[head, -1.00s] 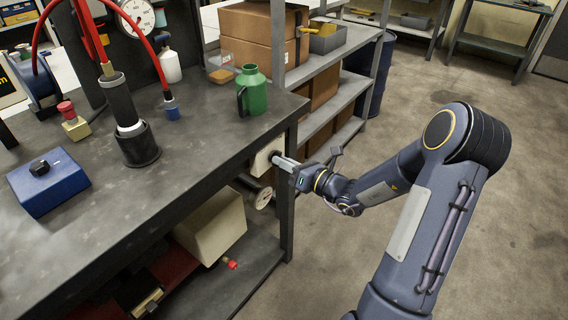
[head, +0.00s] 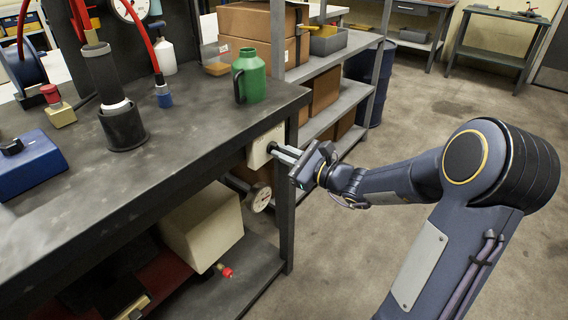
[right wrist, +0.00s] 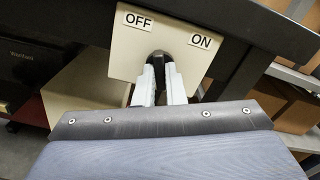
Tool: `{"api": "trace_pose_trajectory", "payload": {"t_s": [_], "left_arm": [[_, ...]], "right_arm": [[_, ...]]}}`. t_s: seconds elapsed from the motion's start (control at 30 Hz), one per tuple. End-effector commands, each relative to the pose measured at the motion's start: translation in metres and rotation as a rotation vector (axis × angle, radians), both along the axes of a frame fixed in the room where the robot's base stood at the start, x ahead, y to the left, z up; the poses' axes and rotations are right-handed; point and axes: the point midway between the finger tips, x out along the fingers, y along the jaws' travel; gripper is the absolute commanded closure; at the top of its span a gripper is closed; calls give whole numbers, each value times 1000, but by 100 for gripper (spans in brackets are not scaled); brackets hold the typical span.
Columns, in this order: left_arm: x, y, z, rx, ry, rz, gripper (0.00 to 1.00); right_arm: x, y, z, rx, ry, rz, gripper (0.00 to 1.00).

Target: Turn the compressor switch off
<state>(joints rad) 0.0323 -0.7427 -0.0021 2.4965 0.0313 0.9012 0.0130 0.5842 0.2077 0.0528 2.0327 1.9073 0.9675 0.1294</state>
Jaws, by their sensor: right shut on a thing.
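The compressor switch box is a cream box (head: 261,147) under the bench's right end. In the right wrist view its cream face (right wrist: 125,62) carries an OFF label (right wrist: 138,21) at the upper left and an ON label (right wrist: 201,41) at the upper right. A black switch knob (right wrist: 168,57) sits below and between the labels. My right gripper (right wrist: 162,72) is shut on the knob, one pale finger on each side. My right gripper (head: 273,149) also shows at the box in the head view. The fingers cover part of the knob, so I cannot tell its exact setting. My left gripper is out of view.
The dark bench (head: 175,135) runs above and left of the box, with a leg (head: 287,215) close by. A round gauge (head: 259,197) and a cream case (head: 203,228) are below. Grey shelves (head: 338,101) stand behind. The floor at right is clear.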

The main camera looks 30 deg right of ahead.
Motion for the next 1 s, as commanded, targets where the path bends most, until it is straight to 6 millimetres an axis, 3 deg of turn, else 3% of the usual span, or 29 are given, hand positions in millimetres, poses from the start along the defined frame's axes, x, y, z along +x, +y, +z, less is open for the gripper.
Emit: {"api": "trace_pose_trajectory", "payload": {"t_s": [0.03,0.3,0.87,0.9,1.0], "left_arm": [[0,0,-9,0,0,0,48],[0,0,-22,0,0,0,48],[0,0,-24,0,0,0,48],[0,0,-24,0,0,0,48],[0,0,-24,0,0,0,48]], "right_arm": [[0,0,-4,-26,-12,0,100],[0,0,-2,-120,-48,0,100],[0,0,-1,-147,-57,0,100],[0,0,-1,-147,-57,0,86],[0,0,0,-146,-58,0,73]]}}
